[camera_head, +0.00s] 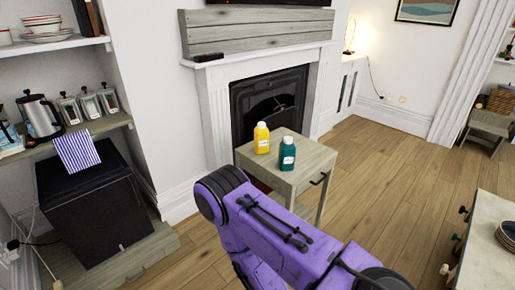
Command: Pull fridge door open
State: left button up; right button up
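The black fridge (98,218) stands at the left, on a low wooden base beneath the wooden shelf. Its door looks shut, and I cannot make out a handle. No part of my arms touches the fridge in view.
A small wooden table (298,181) holds a yellow bottle (262,138) and a teal bottle (287,154), right of the fridge. A white fireplace (216,110) stands behind it. A kettle (39,116) and several jars sit on the shelf.

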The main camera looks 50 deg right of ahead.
aim_at(95, 217)
jog(key=u, duration=0.3)
jog(key=k, duration=0.55)
jog(key=z, duration=1.05)
jog(key=i, duration=0.95)
jog(key=z, duration=0.9)
